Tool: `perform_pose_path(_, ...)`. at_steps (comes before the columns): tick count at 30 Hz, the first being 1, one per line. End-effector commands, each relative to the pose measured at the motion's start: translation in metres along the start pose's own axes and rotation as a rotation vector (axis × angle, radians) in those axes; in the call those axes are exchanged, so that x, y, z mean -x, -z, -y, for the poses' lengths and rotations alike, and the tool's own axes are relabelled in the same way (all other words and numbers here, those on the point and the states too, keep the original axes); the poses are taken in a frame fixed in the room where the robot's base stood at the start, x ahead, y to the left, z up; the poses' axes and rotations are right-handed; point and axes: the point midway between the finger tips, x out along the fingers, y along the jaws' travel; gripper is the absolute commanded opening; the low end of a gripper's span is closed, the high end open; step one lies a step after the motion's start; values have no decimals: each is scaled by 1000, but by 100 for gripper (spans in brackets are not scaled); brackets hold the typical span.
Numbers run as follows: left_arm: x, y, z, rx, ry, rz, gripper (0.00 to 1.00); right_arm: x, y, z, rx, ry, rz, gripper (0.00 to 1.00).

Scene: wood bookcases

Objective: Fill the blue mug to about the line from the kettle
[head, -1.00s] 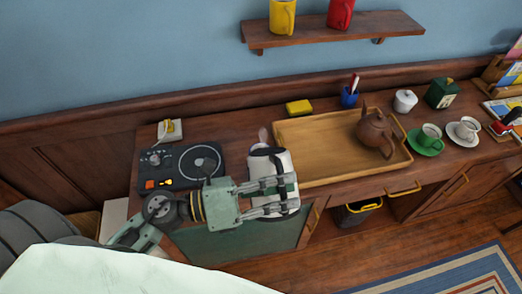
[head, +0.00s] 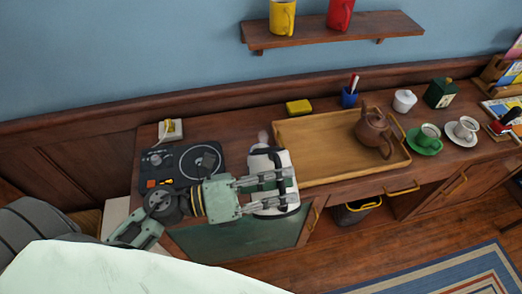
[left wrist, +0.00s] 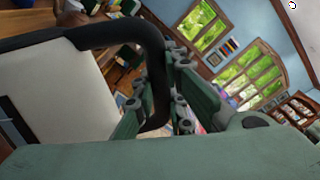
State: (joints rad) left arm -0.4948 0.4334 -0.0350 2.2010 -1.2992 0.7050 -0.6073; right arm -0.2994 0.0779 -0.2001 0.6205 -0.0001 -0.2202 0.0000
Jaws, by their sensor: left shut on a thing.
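The kettle (head: 268,160) is white with black trim, near the front edge of the counter just left of the wooden tray. My left gripper (head: 291,190) is shut on it, with its fingers across the kettle's near side. In the left wrist view the kettle's pale body (left wrist: 60,95) and black handle (left wrist: 158,70) are close, with the handle between the fingers (left wrist: 165,105). Whether the kettle touches the counter is unclear. My right gripper is not in view.
A tray (head: 330,173) holds a brown teapot (head: 373,130). A black turntable (head: 183,165) lies left of the kettle. Green (head: 426,140) and white (head: 463,131) cups stand right. A shelf (head: 335,32) hangs above.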

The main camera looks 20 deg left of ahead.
Motion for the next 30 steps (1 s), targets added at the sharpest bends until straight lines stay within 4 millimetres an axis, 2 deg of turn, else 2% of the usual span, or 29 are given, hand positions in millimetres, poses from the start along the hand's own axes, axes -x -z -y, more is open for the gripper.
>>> perform_pose_path(30, 0, -12, 0, 65, 3, 3, 0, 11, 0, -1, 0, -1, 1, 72)
